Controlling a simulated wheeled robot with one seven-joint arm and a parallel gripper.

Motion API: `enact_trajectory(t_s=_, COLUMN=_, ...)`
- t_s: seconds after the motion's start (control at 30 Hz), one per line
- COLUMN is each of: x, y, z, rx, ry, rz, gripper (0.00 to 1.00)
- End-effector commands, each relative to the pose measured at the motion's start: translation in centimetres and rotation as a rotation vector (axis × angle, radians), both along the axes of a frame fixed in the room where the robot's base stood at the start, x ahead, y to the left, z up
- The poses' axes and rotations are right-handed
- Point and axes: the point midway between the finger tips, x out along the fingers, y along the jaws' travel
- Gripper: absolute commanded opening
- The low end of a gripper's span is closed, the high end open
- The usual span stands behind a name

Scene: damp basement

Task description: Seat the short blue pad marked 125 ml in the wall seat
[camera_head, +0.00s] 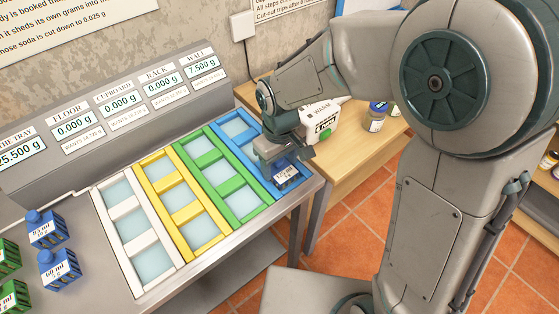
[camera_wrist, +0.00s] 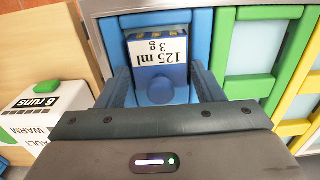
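The short blue pad (camera_wrist: 158,50) shows its white label, 125 ml and 3 g, upside down in the wrist view, with its round blue knob towards me. In the head view the pad (camera_head: 286,178) is at the near end of the blue rack. My gripper (camera_wrist: 160,78) has one finger along each side of the pad, seemingly touching it; my gripper (camera_head: 284,160) partly hides the pad in the head view. The blue wall rack (camera_head: 219,135) frames pale seats. I cannot tell whether the pad rests fully in its seat. The WALL display (camera_head: 203,68) reads 7.500 g.
Green (camera_head: 187,160), yellow (camera_head: 148,177) and white (camera_head: 115,225) racks stand to the left. Other blue pads (camera_head: 46,228) and green pads are at far left. A white box (camera_head: 320,124) and a jar (camera_head: 376,117) stand on the wooden table right of the rack.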

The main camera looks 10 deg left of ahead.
Motion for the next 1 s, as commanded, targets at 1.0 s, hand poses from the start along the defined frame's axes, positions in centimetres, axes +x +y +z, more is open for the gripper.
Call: enact_trajectory(t_s=1.0, x=0.0, y=0.0, z=11.3, rx=0.002, ry=-0.001, rz=0.000, gripper=0.75)
